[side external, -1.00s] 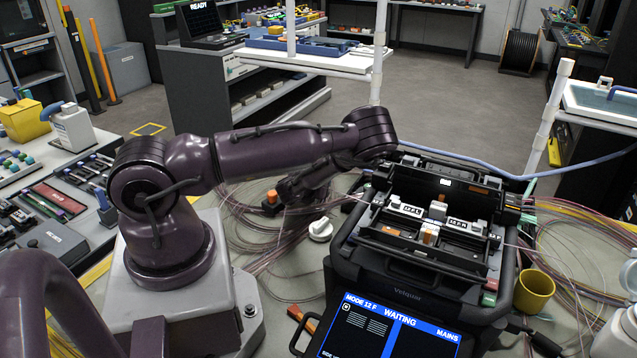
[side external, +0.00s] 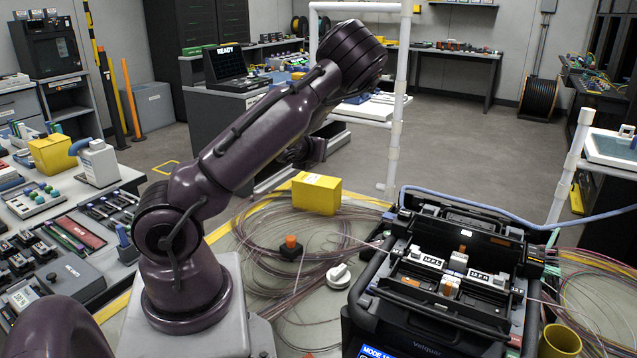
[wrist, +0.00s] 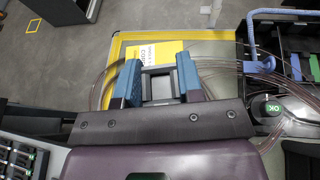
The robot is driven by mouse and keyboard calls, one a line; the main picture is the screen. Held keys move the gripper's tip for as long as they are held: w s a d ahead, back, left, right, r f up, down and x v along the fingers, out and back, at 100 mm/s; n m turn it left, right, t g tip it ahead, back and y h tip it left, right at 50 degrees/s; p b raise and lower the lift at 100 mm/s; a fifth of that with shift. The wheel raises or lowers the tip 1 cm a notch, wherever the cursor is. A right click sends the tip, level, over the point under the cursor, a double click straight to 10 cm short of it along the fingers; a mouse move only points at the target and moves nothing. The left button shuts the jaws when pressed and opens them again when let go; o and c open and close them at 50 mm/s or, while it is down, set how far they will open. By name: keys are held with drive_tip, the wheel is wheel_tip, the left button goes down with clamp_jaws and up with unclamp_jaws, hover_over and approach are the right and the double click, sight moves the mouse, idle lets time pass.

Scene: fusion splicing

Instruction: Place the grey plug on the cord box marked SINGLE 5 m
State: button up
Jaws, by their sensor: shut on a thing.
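My gripper (wrist: 160,72) has blue fingers and is shut on the grey plug (wrist: 162,88), a small squarish piece between them in the wrist view. A yellow box (wrist: 150,48) with a printed label lies just beyond the fingertips there; the print is upside down and too small to read fully. The plug overlaps the box's near part in this view; I cannot tell whether they touch. In the side view, a yellow box (side external: 316,193) stands behind the coiled fibres. My gripper's fingers and the plug cannot be made out in the side view.
The black splicer (side external: 440,290) stands at the right. Coiled fibres (side external: 345,228) cover the surface around the yellow box. An orange-topped black block (side external: 290,246) and a white knob (side external: 339,275) are nearer. A white pipe frame (side external: 397,120) rises behind.

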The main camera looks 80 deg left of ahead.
drive_tip(key=s+r, duration=0.3)
drive_tip(key=m+t+h, duration=0.2)
hover_over(318, 179)
wheel_tip(318, 179, down, 9)
drive_tip(key=shift+s+d+f, duration=0.1)
drive_tip(key=shift+s+d, duration=0.05)
drive_tip(key=shift+f, duration=0.25)
drive_tip(key=shift+a+f, duration=0.2)
drive_tip(key=shift+f, duration=1.35)
drive_tip(key=shift+f, duration=0.15)
drive_tip(key=o, duration=0.9)
